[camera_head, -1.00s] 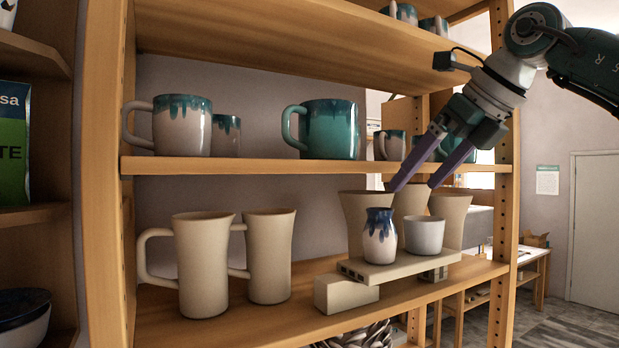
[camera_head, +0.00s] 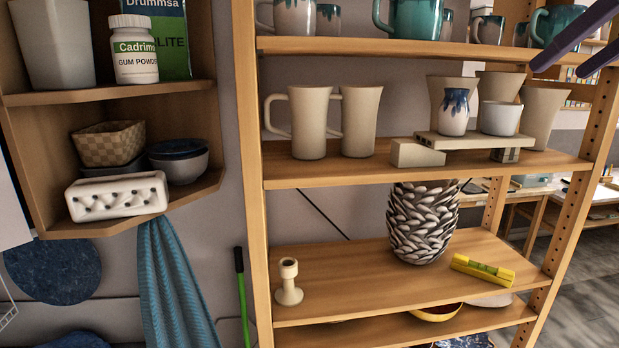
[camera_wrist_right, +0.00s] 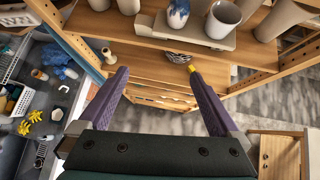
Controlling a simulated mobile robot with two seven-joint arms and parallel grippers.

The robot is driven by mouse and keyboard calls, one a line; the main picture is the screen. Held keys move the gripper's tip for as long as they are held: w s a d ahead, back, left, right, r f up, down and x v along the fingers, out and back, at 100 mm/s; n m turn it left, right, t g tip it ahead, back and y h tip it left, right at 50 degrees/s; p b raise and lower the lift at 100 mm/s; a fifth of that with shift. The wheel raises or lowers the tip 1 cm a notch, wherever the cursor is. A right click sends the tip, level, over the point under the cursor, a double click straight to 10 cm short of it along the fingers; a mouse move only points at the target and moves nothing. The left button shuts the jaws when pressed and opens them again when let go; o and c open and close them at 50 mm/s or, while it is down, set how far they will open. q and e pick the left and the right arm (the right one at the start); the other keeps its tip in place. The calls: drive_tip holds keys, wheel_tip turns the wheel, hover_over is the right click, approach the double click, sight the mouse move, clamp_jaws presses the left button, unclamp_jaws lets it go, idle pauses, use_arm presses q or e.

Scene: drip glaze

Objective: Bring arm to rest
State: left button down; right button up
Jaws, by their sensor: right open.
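My right gripper (camera_head: 585,45) shows only as two purple fingers at the upper right edge of the head view. It is apart from the shelf things and looks empty. In the right wrist view its purple fingers (camera_wrist_right: 160,98) are spread wide with nothing between them. Beyond the fingertips is the small blue-and-white glazed vase (camera_head: 454,112) beside a plain pale cup (camera_head: 500,118), both on a raised grey board (camera_head: 480,140). My left gripper is not in view.
The wooden shelf unit (camera_head: 400,167) holds beige mugs (camera_head: 310,122), glazed mugs (camera_head: 417,18) above, and a black-and-white vase (camera_head: 422,222) with a yellow level (camera_head: 483,270) below. A corner shelf (camera_head: 110,90) stands at left. Open floor (camera_head: 580,270) shows at right.

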drive_tip(key=s+a+r+m+t+y, duration=0.1)
drive_tip(key=a+r+t+y, duration=0.1)
drive_tip(key=a+y, duration=0.6)
drive_tip(key=s+a+r+m+t+y, duration=0.15)
drive_tip(key=a+y, duration=0.25)
drive_tip(key=a, duration=0.9)
drive_tip(key=s+d+f+m+t+h, duration=0.25)
drive_tip(key=d+f+m+h, duration=0.5)
drive_tip(key=m, duration=0.75)
drive_tip(key=s+d+f+m+t+h, duration=0.1)
drive_tip(key=s+d+f+m+h, duration=0.3)
drive_tip(key=f+m+h, duration=0.8)
drive_tip(key=s+a+f+m+g+y, duration=0.2)
drive_tip(key=s+f+g, duration=0.4)
drive_tip(key=s, duration=0.4)
drive_tip(key=s+a+f+m+g+y, duration=0.2)
drive_tip(key=s+f+m+g, duration=0.3)
drive_tip(key=s, duration=0.5)
wheel_tip(320, 180, down, 3)
drive_tip(key=shift+s+a+r+g+y, duration=0.15)
drive_tip(key=shift+a+g+y, duration=0.05)
drive_tip(key=shift+g+y, duration=0.3)
